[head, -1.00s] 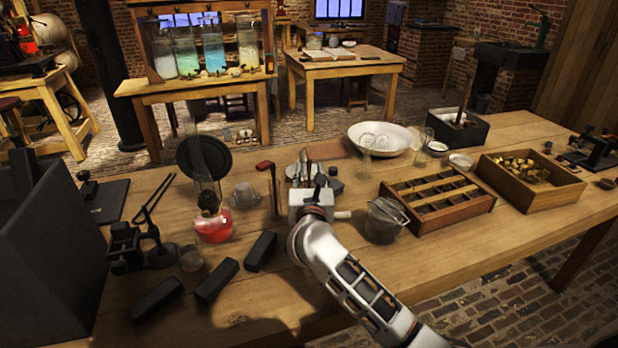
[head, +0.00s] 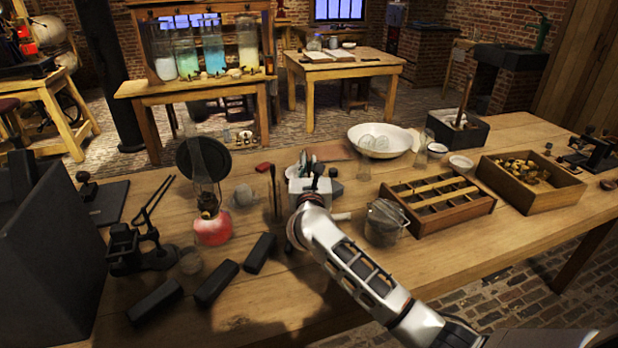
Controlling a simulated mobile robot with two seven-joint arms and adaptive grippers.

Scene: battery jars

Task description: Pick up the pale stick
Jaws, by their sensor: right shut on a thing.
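A short pale rod end (head: 341,216) sticks out to the right, just beyond my wrist. The rest of it is hidden, and I cannot tell whether it touches the table. My left gripper is not in view.
The front right of the table is clear.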

